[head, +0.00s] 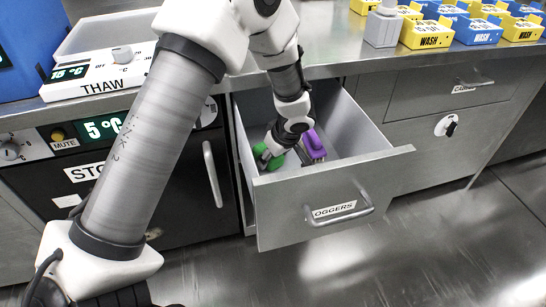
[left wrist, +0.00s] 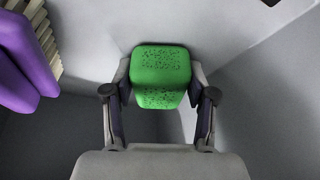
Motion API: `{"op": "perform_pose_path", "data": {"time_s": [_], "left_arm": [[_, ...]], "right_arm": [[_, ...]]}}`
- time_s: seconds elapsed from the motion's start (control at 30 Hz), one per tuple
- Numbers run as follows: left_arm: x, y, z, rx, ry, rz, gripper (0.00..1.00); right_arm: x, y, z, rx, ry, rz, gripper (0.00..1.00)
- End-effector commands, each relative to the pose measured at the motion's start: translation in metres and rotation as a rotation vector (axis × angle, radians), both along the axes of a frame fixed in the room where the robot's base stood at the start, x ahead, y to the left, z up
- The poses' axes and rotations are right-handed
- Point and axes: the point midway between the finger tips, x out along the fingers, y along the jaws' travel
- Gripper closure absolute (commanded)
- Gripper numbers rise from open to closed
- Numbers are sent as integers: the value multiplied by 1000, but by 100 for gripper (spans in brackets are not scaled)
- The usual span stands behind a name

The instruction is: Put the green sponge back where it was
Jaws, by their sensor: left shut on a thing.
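The green sponge (head: 269,157) is inside the open drawer labelled "LOGGERS" (head: 378,161), near its front left corner. In the left wrist view the sponge (left wrist: 160,67) is between the two fingers of my left gripper (left wrist: 160,98), which is shut on it. The gripper (head: 272,151) reaches down into the drawer in the head view. Whether the sponge touches the drawer floor cannot be told. My right gripper is not in view.
A purple thing (head: 314,144) with a pale ribbed part lies in the drawer beside the gripper; it also shows in the left wrist view (left wrist: 22,62). A thaw unit (head: 100,74) and several yellow and blue WASH blocks (head: 426,34) stand on the counter. A shut drawer (head: 450,84) is to the right.

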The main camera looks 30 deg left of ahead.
Motion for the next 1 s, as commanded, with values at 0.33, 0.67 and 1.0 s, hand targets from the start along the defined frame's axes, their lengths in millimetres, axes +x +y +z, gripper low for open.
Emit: {"op": "perform_pose_path", "data": {"time_s": [0.33, 0.67, 1.0], "left_arm": [[0, 0, -2, 0, 0, 0, 19], [-1, -4, 14, 1, -3, 0, 19], [-11, -35, 94, 2, -3, -1, 19]], "right_arm": [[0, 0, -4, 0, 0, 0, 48], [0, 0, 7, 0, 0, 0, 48], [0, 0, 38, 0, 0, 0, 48]]}}
